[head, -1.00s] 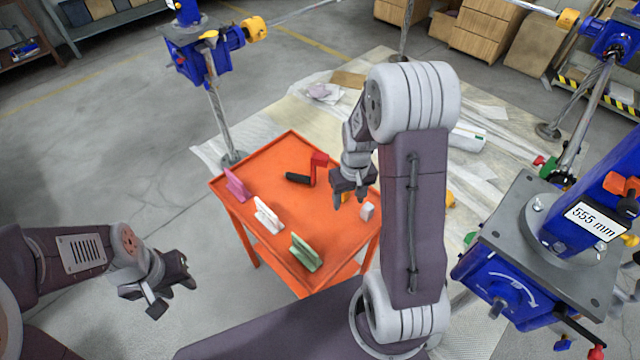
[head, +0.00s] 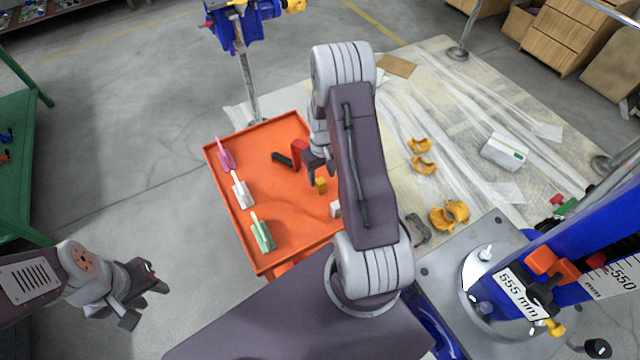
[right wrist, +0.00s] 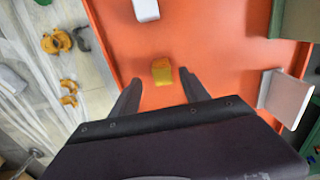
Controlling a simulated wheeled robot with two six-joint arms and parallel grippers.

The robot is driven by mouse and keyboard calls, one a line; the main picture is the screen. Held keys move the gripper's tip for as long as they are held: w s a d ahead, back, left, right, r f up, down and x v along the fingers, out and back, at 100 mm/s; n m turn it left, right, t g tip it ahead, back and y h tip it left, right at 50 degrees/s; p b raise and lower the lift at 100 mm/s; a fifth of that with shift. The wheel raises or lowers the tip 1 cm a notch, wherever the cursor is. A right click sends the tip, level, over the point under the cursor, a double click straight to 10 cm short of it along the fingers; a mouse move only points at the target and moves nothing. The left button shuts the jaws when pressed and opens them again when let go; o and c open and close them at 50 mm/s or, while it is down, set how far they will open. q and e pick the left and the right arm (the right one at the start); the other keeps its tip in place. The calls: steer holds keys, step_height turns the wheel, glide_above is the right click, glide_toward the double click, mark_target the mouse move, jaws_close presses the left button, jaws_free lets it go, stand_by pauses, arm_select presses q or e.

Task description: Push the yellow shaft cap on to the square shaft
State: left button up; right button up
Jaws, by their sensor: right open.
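The yellow shaft cap (head: 320,185) stands on the orange cart top (head: 285,190). In the right wrist view the cap (right wrist: 162,71) lies between and just beyond my two fingertips. My right gripper (head: 316,176) is open and empty, over the cart close to the cap; I cannot tell its exact height. My left gripper (head: 145,303) is open and empty over the floor at the left. The near blue screw jack (head: 590,240) carries a "555 mm" label at the right.
A red-and-black crank (head: 299,153) lies on the cart, with pink (head: 225,155), white (head: 242,192) and green (head: 263,233) pieces along its left side. A small white block (head: 335,209) is near the cap. Orange-yellow parts (head: 448,215) lie on the plastic sheet.

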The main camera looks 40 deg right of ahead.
mark_target(320, 181)
steer(key=shift+s+f, duration=0.1)
steer(key=shift+f, duration=0.15)
steer(key=f, duration=0.4)
steer(key=shift+w+a+p, duration=0.25)
steer(key=shift+p, duration=0.1)
steer(key=shift+d+f, duration=0.1)
steer(key=shift+f, duration=0.3)
jaws_close()
steer(key=shift+r, duration=0.1)
